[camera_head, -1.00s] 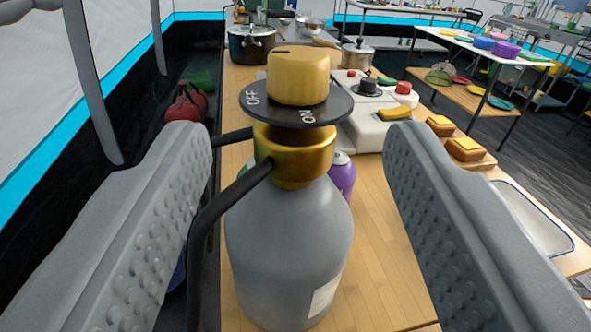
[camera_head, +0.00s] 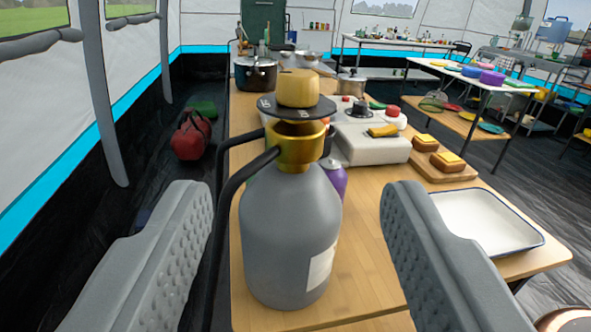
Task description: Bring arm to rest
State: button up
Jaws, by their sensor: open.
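My gripper (camera_head: 298,222) is open and empty, with one grey ridged finger at the left and one at the right of the picture. Between the fingers, farther off, a grey gas bottle (camera_head: 290,240) stands upright on the wooden table (camera_head: 365,285). It has a brass neck (camera_head: 298,148) and a yellow knob (camera_head: 298,88) on a black disc marked with letters. Two black hoses or bars run from its neck to the left. No finger appears to touch the bottle.
A white tray (camera_head: 490,222) lies at the table's right. Bread on a board (camera_head: 445,165), a white stove unit (camera_head: 365,142), a purple can (camera_head: 332,180) and pots (camera_head: 256,73) stand beyond the bottle. A red bag (camera_head: 190,137) is on the dark floor at left.

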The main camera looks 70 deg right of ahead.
jog(key=d+r+t, duration=0.4)
jog(key=d+r, duration=0.5)
jog(key=r, duration=0.1)
jog(key=s+d+r+n+t+y, duration=0.5)
jog(key=s+d+r+t+y, duration=0.45)
jog(key=d+r, duration=0.6)
jog(key=s+d+f+n+t+y, duration=0.1)
jog(key=s+d+n+y, duration=0.2)
jog(key=s, duration=0.6)
jog(key=s+d+f+n+t+y, duration=0.15)
jog(key=s+n+y, duration=0.25)
jog(key=s, duration=0.4)
jog(key=s+d+f+g, duration=0.2)
jog(key=s+f, duration=0.6)
jog(key=s+d+f+n+g, duration=0.1)
jog(key=s+d+f+g, duration=0.1)
jog(key=s+f, duration=0.6)
jog(key=shift+d+g, duration=0.15)
jog(key=shift+g, duration=0.55)
jog(key=c, duration=0.3)
jog(key=shift+c, duration=0.3)
